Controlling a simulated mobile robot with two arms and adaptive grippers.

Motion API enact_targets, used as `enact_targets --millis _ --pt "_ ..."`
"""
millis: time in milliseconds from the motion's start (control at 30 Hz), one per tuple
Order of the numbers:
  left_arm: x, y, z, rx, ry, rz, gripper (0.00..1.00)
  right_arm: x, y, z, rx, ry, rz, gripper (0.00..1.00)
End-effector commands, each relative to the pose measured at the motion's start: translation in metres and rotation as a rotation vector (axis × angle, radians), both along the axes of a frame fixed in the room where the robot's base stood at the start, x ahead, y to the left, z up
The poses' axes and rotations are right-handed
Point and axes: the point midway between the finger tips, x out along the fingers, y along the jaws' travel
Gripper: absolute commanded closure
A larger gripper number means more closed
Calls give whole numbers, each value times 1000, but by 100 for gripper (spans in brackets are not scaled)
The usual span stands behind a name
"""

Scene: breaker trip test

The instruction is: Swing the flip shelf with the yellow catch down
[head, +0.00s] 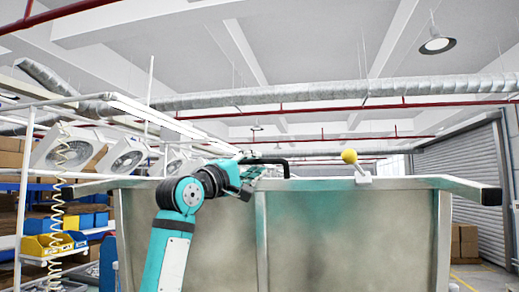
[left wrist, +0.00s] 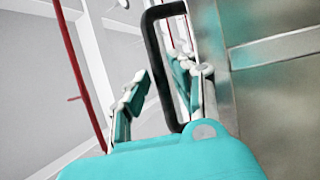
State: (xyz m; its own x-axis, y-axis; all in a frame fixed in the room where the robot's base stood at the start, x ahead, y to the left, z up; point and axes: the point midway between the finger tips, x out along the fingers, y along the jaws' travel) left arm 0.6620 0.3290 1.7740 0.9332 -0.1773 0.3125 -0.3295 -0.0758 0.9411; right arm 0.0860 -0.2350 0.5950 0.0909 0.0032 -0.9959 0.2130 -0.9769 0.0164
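The flip shelf (head: 340,235) shows in the head view as a wide grey metal panel standing up in front of me. The yellow catch (head: 349,156), a ball on a pale base, sits at its top edge, right of centre. A black handle (head: 268,161) stands at the top edge, left of the catch. My left gripper (head: 255,172) is at this handle. In the left wrist view the fingers (left wrist: 158,88) are spread, with one side of the handle loop (left wrist: 153,50) between them. I cannot tell whether they touch it. My right gripper is not in view.
A rail with black ends (head: 490,196) runs along the panel's top. At the left are a white frame with fans (head: 124,155), a coiled hose (head: 57,200) and shelves with blue and yellow bins (head: 45,243). Boxes (head: 465,240) stand at the far right. Space above the panel is open.

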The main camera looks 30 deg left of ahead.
Motion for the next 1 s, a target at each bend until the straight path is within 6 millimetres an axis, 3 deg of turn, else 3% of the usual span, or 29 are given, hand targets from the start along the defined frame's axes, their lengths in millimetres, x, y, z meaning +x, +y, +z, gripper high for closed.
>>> enact_targets --millis 33,200,533,733,1000 --pt "8 -2 6 -1 3 -1 75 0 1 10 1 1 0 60" --pt "22 -4 8 1 2 -1 75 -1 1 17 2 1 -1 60" --pt "25 -5 7 0 1 0 75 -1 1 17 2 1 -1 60" --pt "25 -5 7 0 1 0 100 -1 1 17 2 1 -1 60" --pt "25 -5 8 0 0 0 100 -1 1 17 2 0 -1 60"
